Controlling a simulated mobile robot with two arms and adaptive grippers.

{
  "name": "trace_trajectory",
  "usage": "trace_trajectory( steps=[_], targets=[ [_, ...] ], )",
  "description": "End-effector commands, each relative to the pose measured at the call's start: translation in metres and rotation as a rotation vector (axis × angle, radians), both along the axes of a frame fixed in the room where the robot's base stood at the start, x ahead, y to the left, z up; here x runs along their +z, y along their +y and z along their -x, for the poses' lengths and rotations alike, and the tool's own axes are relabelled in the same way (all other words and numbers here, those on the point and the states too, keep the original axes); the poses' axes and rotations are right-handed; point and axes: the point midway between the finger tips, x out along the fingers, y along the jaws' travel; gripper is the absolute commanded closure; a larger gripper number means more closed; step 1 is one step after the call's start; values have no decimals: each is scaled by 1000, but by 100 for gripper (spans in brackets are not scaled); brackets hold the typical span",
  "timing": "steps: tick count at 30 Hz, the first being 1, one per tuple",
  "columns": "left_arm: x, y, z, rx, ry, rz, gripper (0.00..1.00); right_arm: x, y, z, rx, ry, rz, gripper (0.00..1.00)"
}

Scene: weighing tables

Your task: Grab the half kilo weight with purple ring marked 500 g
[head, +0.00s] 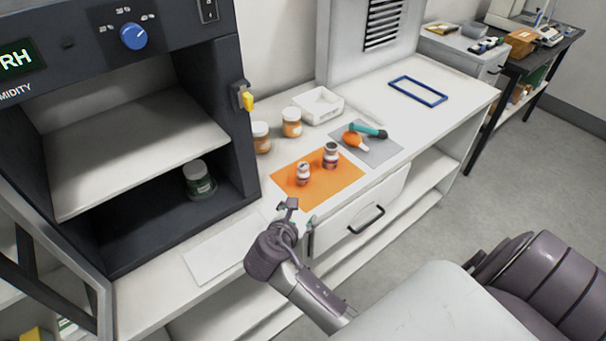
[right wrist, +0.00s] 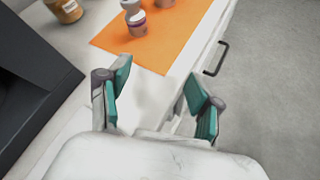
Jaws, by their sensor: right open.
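Two small weights stand upright on an orange mat (head: 340,192) on the bench. The nearer weight (head: 303,174) is pale with a darker band. In the right wrist view this weight (right wrist: 135,20) shows a purplish ring. The farther weight (head: 330,155) has a dark top and a reddish-brown band; only its lower part (right wrist: 165,3) shows at the wrist view's top edge. No 500 g marking is readable on either. My right gripper (head: 298,213) is open and empty, short of the mat's near corner. Its teal-padded fingers (right wrist: 160,97) are spread apart. My left gripper is not in view.
Two orange-brown jars (head: 291,122) and a white tray (head: 318,104) lie behind the mat. A grey mat (head: 385,152) holds tools at the right. A drawer handle (head: 366,220) projects below.

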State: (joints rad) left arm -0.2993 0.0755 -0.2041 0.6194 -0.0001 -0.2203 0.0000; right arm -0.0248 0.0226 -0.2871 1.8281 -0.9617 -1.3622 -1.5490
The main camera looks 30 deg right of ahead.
Motion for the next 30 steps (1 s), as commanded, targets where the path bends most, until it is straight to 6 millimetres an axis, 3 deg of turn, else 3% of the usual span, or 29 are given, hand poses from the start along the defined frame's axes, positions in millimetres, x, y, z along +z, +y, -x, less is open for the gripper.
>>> trace_trajectory(
  steps=[4, 9, 18, 30],
  targets=[
    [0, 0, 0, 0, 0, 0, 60, 23, 2, -30, 102, 96, 240, 36],
    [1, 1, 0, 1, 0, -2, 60, 36, 0, -48, 155, 167, 392, 36],
    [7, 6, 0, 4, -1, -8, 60, 22, -42, -82, 156, 173, 403, 36],
    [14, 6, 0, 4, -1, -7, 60, 12, -72, -106, 157, 173, 400, 36]
  ],
)
